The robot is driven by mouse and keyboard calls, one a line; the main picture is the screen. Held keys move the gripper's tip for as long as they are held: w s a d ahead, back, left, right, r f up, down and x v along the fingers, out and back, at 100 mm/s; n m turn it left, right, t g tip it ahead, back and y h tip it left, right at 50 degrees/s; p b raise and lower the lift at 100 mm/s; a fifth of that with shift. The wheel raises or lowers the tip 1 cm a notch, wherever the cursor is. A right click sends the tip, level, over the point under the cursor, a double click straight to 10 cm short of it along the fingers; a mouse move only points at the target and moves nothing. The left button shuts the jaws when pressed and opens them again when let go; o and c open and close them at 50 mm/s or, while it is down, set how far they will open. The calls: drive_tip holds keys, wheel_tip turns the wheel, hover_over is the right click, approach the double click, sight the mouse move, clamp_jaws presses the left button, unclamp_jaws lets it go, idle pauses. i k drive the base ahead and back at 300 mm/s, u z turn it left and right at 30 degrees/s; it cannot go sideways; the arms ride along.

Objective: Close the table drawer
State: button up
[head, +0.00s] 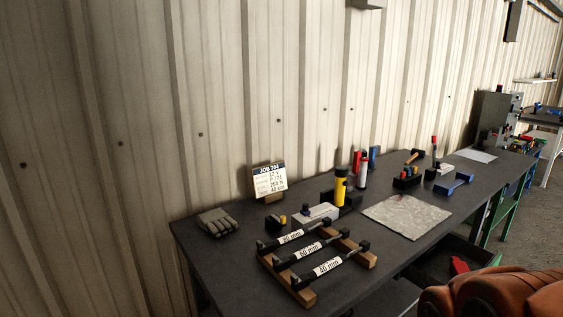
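The table drawer (430,267) juts out from under the front edge of the dark worktable (225,264) at the lower right. It stands open, with a dark inside and a green edge at its right. A red object (459,265) lies in it. An orange-brown rounded shape in the lower right corner hides the near part of the drawer, so its front and handle cannot be seen. My gripper is not in view.
The tabletop holds a rack with labelled bars (318,268), gloves (217,222), a job sign (269,181), a yellow cylinder (340,188) and a grey sheet (407,215). A ribbed metal wall (230,80) runs behind. Open floor (543,235) shows at right.

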sight(435, 270)
drive_tip(key=z, duration=0.45)
drive_tip(key=k, duration=1.15)
drive_tip(key=z, duration=1.2)
drive_tip(key=i, duration=1)
drive_tip(key=u, duration=0.75)
drive_tip(key=k, duration=0.55)
drive_tip(key=u, duration=0.8)
drive_tip(key=i, duration=1.45)
drive_tip(key=z, duration=0.25)
